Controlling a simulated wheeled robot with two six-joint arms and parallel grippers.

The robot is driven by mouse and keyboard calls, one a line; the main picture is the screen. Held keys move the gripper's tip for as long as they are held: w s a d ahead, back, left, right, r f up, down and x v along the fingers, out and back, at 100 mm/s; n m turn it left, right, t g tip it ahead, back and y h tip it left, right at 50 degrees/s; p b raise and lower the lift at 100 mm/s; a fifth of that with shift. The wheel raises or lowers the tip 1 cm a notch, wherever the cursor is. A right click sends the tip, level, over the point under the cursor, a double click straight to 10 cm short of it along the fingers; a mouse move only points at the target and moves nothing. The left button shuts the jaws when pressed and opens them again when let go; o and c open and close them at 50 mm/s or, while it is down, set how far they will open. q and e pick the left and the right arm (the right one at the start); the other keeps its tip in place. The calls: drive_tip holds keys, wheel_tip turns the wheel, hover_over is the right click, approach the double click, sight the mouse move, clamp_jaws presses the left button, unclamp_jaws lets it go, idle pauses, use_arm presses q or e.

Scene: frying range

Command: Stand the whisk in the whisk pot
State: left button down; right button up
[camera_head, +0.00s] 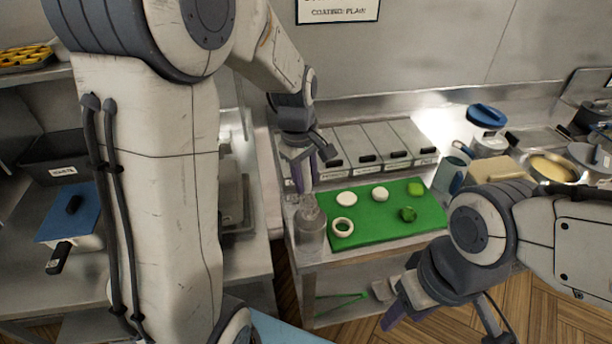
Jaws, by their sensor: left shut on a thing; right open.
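My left gripper (304,183) points down at the left end of the worktop, with its purple fingers shut on the whisk. Part of the whisk (308,207) shows below the fingers as a pale, blurry shape at the mouth of the whisk pot. The whisk pot (312,238) is a grey metal cylinder standing upright at the worktop's front left corner. The gripper is directly above it. I cannot tell how deep the whisk sits or whether it touches the pot. My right gripper (443,322) is open and empty at the lower right, in front of the worktop.
A green board (388,232) right of the pot holds onion rings and green pieces. Lidded grey containers (370,145) stand behind it. A blue-handled cup (452,172), pans and a tan block (495,168) crowd the right. A counter with a blue-lidded tub (68,215) lies left.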

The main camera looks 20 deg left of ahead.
sight(305, 197)
use_arm(q)
drive_tip(key=shift+f+b, duration=2.55)
drive_tip(key=shift+f, duration=1.6)
drive_tip(key=shift+c, duration=2.3)
unclamp_jaws()
